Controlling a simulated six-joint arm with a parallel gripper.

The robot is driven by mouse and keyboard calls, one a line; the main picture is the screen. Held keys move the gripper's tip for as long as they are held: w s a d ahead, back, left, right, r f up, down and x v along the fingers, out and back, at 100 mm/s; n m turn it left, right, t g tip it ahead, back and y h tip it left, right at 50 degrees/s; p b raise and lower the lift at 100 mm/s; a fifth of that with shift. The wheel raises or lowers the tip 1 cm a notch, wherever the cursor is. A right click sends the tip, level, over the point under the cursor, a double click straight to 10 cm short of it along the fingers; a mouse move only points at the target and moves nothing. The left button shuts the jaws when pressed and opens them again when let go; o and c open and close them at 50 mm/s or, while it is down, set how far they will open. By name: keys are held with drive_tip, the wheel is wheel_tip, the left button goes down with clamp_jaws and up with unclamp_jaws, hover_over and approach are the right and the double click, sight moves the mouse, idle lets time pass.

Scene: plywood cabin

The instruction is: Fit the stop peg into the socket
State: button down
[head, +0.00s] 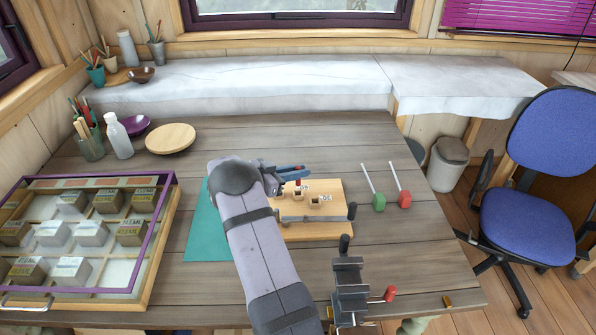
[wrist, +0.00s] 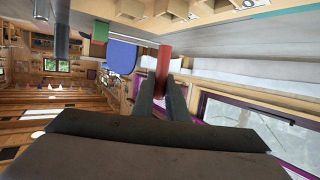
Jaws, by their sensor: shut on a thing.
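My gripper (head: 297,172) is above the back left part of a wooden board (head: 330,190). In the wrist view its dark fingers (wrist: 163,82) are shut on a red peg (wrist: 164,62), which sticks out past the fingertips. A bit of red peg (head: 299,182) also shows below the gripper in the head view. Two small wooden socket blocks (head: 314,202) with labels too small to read stand on the board. In the wrist view the socket blocks (wrist: 178,9) are at the top edge, with a gap to the peg. Whether the peg's end lines up with a hole is unclear.
A metal bar (head: 318,218) lies across the board. A clamp (head: 350,290) is at the table's front edge. A framed case of labelled blocks (head: 160,215) fills the left.

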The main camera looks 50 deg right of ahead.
sight(298, 185)
drive_tip(key=shift+f+b, duration=1.1)
drive_tip(key=shift+f, duration=0.75)
drive_tip(key=c, duration=1.7)
unclamp_jaws()
drive_tip(key=shift+a, duration=0.1)
drive_tip(key=f+b+v, duration=0.1)
drive_tip(key=v, duration=0.3)
drive_tip(key=f+b+v, duration=0.1)
drive_tip(key=v, duration=0.4)
drive_tip(key=a+f+b+v, duration=0.1)
drive_tip(key=v, duration=0.4)
drive_tip(key=shift+w+a+f+b, duration=0.1)
drive_tip(key=shift+w+a+b, duration=0.1)
drive_tip(key=shift+b, duration=0.2)
